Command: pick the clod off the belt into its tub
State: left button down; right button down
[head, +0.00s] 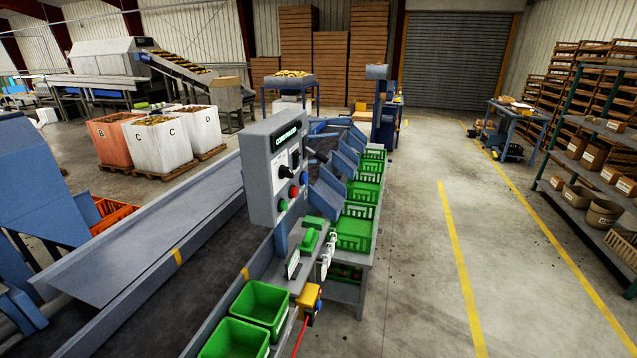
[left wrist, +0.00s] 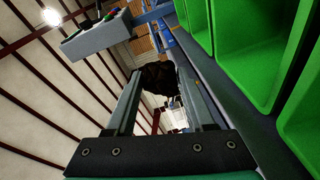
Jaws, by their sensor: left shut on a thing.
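My left gripper (left wrist: 159,82) shows only in the left wrist view, shut on a dark, lumpy clod (left wrist: 158,73) held between its fingertips. Green tubs (left wrist: 236,62) stand close by on the right of that view, the clod outside them. In the head view two green tubs (head: 262,304) sit beside the dark belt (head: 198,268), near the bottom edge. I cannot tell which tub is the clod's. Neither gripper shows in the head view.
A grey control box (head: 272,165) stands above the belt's right side; it also shows in the left wrist view (left wrist: 97,37). Green crates (head: 354,232) line the bench beyond. A yellow box (head: 308,298) sits beside the tubs. The floor on the right is open.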

pick_arm(q)
jog(key=shift+f, duration=0.55)
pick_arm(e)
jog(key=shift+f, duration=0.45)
pick_arm(q)
jog(key=shift+c, duration=0.9)
grip_release()
jog(key=s, duration=1.1)
jog(key=shift+s+a+r, duration=0.25)
jog(key=shift+r, duration=0.2)
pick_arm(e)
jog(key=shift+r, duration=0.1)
